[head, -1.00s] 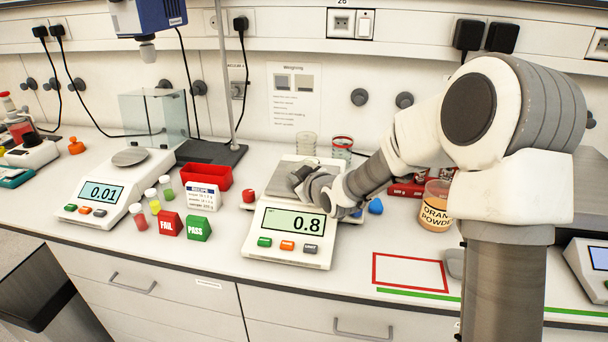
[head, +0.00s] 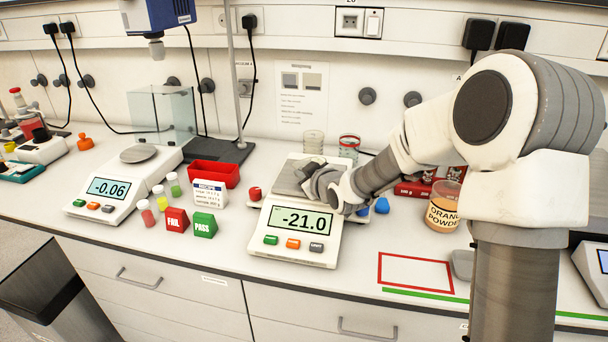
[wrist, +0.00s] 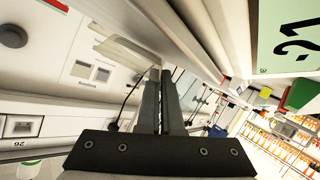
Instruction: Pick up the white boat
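The white boat is not clearly seen in the head view, where my gripper (head: 312,172) covers the middle of the front balance's grey pan. In the wrist view a pale, thin-walled shape that looks like the white boat (wrist: 122,48) lies right at the fingertips. My gripper's fingers (wrist: 163,78) are nearly together there, with a thin gap, and appear closed on its edge. The front balance (head: 262,248) reads -21.0. How far the boat is above the pan cannot be told.
The orange powder jar (head: 444,208) is at right. The red-outlined area (head: 415,271) is empty.

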